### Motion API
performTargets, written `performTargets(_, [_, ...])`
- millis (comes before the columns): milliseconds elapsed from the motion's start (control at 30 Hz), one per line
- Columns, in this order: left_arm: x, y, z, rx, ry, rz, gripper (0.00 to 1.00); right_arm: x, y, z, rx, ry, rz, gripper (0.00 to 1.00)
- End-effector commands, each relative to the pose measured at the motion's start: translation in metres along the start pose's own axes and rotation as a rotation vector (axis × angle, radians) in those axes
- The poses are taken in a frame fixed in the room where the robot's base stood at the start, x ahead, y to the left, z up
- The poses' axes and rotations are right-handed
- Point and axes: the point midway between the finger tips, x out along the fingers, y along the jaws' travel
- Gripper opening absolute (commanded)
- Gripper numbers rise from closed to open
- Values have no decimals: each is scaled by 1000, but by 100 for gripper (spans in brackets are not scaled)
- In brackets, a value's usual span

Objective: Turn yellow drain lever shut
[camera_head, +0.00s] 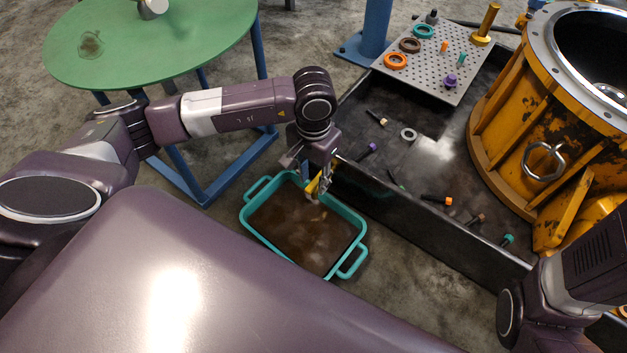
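The yellow drain lever (313,185) is a small yellow piece above the right rim of the teal drain pan, beside the black trough wall. A pale metallic part shows just under it. My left gripper (319,182) points down right at the lever, and its fingers partly cover it. Whether the fingers are closed on the lever or only around it cannot be made out. My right arm shows at the lower right, but its gripper is out of view.
The teal pan (249,224) on the floor holds brown liquid. The black trough (440,232) holds scattered bolts and a washer. A yellow housing (500,140) stands at right, near a perforated tray (430,72). A green round table (150,50) is at upper left.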

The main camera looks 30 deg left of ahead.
Motion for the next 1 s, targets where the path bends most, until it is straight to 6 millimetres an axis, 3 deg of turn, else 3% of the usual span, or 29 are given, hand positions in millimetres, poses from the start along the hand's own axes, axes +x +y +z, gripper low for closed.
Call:
performTargets(267, [0,0,0,0,1,1,29,0,0,0,0,0,0,0])
performTargets(533, [0,0,0,0,0,1,0,0,0,0,0,0,-1,0])
performTargets(1000, [0,1,0,-11,0,1,0,0,0,0,0,0,-1,0])
